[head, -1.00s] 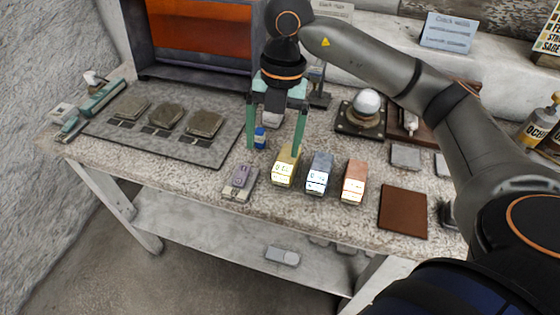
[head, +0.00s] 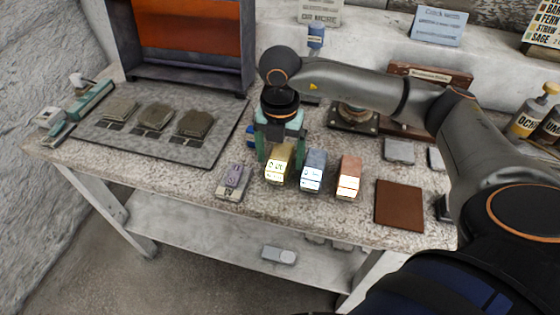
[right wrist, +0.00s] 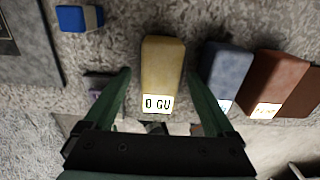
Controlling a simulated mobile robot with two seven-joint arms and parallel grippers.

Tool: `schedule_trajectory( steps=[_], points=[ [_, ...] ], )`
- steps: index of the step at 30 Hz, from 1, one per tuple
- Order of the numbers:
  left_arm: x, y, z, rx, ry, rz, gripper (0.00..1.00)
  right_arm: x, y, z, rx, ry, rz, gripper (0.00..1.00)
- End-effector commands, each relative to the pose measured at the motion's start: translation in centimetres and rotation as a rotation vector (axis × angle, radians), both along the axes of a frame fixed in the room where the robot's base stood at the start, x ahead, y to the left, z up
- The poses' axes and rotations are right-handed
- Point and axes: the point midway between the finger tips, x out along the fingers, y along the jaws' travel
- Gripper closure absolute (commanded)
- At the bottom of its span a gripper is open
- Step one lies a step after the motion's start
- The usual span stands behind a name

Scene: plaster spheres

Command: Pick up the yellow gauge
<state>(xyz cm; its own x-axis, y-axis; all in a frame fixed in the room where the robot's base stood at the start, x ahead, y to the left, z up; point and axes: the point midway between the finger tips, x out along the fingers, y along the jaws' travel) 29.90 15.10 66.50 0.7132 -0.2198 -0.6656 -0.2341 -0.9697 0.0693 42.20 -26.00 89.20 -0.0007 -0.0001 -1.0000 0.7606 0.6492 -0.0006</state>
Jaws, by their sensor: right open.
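The yellow gauge (head: 279,163) is a small block with a lit white display, standing on the speckled bench. In the right wrist view the yellow gauge (right wrist: 162,72) lies ahead between the finger lines, its display facing me. My right gripper (head: 280,160) is open and lowered over the gauge, a finger to each side in the head view. In the right wrist view its green fingers (right wrist: 160,85) are spread and do not press on the gauge. My left gripper is not in view.
A blue gauge (head: 313,171) and a copper-coloured gauge (head: 348,177) stand close on the right. A purple device (head: 234,181) lies at the left. A blue-and-white item (right wrist: 80,18) lies beyond the left finger. A brown mat (head: 400,205) lies further right.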

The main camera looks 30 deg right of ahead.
Motion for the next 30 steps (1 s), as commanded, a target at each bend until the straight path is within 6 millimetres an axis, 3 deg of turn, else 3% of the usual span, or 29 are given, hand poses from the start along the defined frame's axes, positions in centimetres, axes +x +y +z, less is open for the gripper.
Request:
schedule_trajectory(
  steps=[5,30],
  points=[
    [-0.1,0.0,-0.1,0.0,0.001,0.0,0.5,0.0,0.0,-1.5,0.0,0.0,-0.001,0.1],
    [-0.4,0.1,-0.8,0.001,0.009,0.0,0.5,0.0,0.0,-1.9,0.001,-0.001,0.0,0.1]
  ],
)
